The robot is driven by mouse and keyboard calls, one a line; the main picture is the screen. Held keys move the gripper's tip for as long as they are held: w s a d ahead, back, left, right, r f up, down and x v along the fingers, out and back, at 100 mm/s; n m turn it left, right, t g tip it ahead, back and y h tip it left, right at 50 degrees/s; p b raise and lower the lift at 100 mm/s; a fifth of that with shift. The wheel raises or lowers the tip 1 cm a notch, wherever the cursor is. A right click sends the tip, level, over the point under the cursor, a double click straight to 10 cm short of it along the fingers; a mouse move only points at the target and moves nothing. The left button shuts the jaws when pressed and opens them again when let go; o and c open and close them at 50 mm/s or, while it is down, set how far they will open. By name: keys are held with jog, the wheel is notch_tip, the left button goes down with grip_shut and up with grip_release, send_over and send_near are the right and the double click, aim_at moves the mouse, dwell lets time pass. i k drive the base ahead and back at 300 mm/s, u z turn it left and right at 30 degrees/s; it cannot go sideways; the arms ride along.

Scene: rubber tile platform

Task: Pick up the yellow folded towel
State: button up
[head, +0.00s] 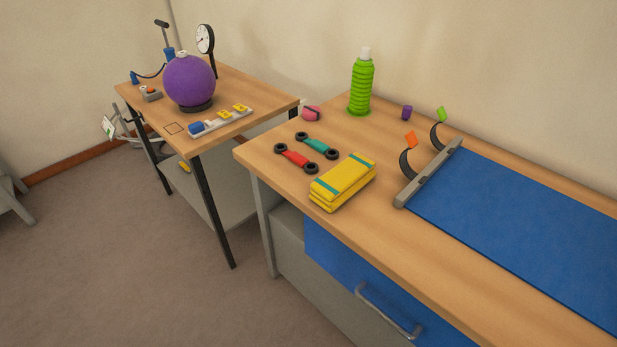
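The yellow folded towel (342,182) lies flat on the wooden bench (460,272), close to its front edge. It is folded in layers and has teal stripes near its two ends. Nothing covers it. My gripper is not in view.
Red (296,159) and teal (317,146) items with black round ends lie left of the towel. A green bottle (361,85) stands behind. A blue mat (530,225) with a grey end bar (430,174) lies right. A second table (240,92) holds a purple ball (189,82).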

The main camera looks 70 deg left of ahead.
aim_at(333, 189)
jog(key=u, duration=1.9)
jog(key=i, duration=0.8)
jog(key=z, duration=0.05)
